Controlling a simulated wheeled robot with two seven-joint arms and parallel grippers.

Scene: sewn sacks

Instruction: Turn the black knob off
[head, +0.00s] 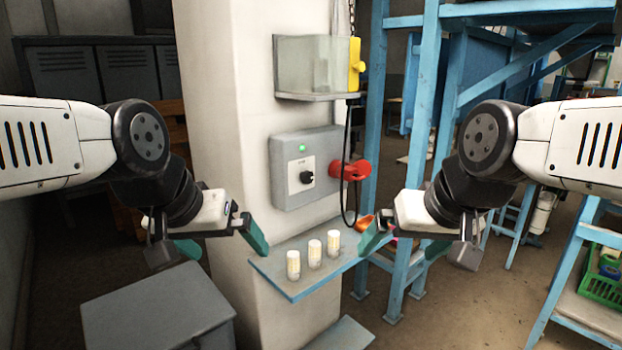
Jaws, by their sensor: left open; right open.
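The black knob (307,177) is on a white plate on the front of a grey control box (282,187), fixed to the pale pillar. A green lamp (302,148) glows above the knob. The knob's pointer direction is too small to tell. My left gripper (220,243) is open and empty, below and left of the box. My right gripper (405,245) is open and empty, below and right of the box. Neither gripper touches the knob.
A red handle (350,170) sticks out from the box's right side, beside a hanging black cable. A blue shelf (293,288) below carries three white cylinders (314,254). A holder with a yellow part (355,65) is above. A grey cabinet (155,310) stands lower left.

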